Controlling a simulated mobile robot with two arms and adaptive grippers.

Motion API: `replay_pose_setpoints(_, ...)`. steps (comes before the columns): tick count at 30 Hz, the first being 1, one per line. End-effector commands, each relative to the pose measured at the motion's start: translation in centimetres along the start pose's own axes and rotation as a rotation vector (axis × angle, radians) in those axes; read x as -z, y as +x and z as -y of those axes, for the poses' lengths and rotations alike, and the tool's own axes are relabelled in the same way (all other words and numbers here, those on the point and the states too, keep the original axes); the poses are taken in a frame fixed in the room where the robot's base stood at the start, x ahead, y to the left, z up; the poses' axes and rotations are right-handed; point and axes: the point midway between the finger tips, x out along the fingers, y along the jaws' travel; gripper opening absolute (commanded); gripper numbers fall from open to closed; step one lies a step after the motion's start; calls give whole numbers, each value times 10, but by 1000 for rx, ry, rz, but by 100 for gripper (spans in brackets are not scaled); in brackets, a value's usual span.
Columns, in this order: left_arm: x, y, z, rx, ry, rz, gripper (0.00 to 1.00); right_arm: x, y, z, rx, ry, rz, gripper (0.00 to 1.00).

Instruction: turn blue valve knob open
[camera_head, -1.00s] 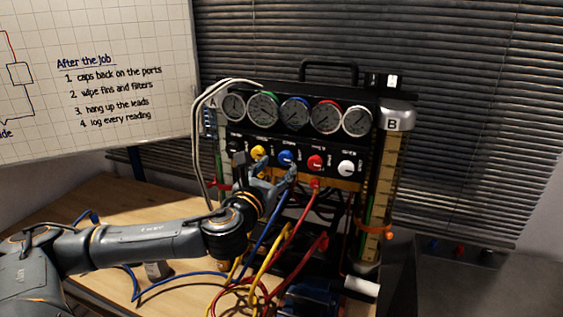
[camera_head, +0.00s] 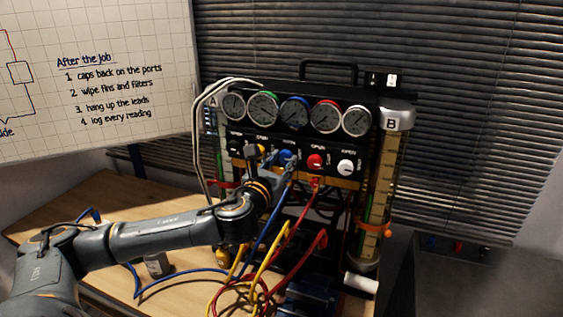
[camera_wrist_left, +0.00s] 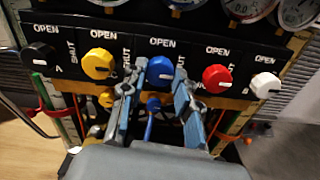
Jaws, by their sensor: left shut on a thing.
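The blue valve knob (camera_wrist_left: 161,70) is in the middle of a row of knobs on a black panel, under an OPEN label. It shows between my fingertips in the left wrist view, with a light pointer mark on its face. My left gripper (camera_wrist_left: 159,78) has a finger on each side of the knob and is shut on it. In the head view my left gripper (camera_head: 281,160) is at the panel and partly covers the blue knob (camera_head: 287,155). My right gripper is in neither view.
The yellow knob (camera_wrist_left: 100,64) and red knob (camera_wrist_left: 216,79) sit close on either side. A black knob (camera_wrist_left: 38,54) and a white knob (camera_wrist_left: 265,85) are at the row's ends. Gauges (camera_head: 295,113) are above; blue, red and yellow hoses (camera_head: 262,250) hang below.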

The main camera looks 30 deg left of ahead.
Motion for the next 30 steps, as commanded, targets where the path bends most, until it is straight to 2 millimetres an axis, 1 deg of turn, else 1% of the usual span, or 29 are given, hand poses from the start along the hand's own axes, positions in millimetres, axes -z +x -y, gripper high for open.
replay_pose_setpoints(5,0,0,0,0,-26,0,0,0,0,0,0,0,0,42)
replay_pose_setpoints(11,1,0,0,0,-118,0,0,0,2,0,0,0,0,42)
replay_pose_setpoints(17,1,0,0,0,-280,0,0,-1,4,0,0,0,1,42)
replay_pose_setpoints(30,2,0,-1,-1,-699,0,0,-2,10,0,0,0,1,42)
